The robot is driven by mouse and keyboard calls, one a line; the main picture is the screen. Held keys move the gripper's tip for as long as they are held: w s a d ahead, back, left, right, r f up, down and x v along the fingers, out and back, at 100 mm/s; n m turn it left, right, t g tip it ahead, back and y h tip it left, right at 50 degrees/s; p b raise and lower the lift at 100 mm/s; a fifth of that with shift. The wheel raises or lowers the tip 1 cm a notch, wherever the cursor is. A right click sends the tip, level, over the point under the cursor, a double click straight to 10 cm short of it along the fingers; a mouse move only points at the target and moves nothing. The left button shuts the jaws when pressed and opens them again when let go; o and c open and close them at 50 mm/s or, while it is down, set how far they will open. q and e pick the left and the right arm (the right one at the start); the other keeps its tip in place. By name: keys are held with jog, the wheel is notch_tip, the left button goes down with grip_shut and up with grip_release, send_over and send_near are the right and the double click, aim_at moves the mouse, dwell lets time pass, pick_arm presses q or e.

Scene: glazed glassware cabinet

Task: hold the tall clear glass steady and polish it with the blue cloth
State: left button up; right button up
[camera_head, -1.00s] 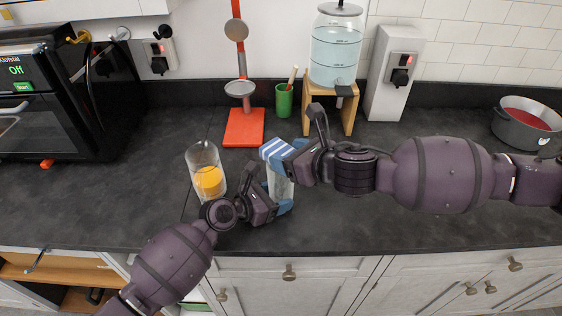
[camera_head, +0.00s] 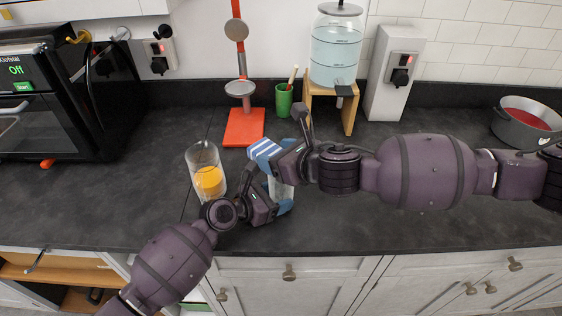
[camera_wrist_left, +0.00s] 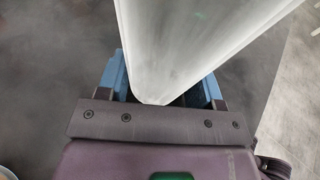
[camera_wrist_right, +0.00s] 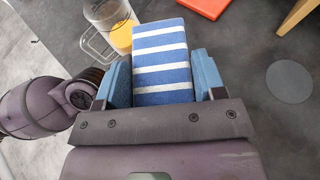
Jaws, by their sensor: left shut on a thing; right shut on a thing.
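The tall clear glass (camera_head: 282,190) stands near the counter's front, partly hidden by both grippers in the head view. My left gripper (camera_head: 273,203) is shut around its lower part; in the left wrist view the glass (camera_wrist_left: 190,45) rises between the blue fingers. The blue cloth (camera_head: 263,148), with white stripes, is held in my right gripper (camera_head: 282,157) at the height of the glass's upper part. The cloth (camera_wrist_right: 161,62) also shows folded between the fingers in the right wrist view. Whether it touches the glass I cannot tell.
A clear jug with orange juice (camera_head: 207,180) stands close left of my left gripper. Behind are a red stand (camera_head: 243,128), a green cup (camera_head: 284,100) and a water dispenser on a wooden stand (camera_head: 350,107). A pot (camera_head: 525,127) is at far right.

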jog(key=shift+d+r, duration=0.1)
jog(key=shift+d, duration=0.55)
jog(key=shift+d+f, duration=0.15)
jog(key=shift+d, duration=0.6)
jog(key=shift+d+f, duration=0.1)
jog(key=shift+d, duration=0.6)
jog(key=shift+a, duration=0.15)
jog(key=shift+s+a, duration=0.1)
jog(key=shift+a, duration=0.65)
jog(key=shift+a+r, duration=0.2)
jog(key=shift+a, duration=1.15)
jog(key=shift+d, duration=0.15)
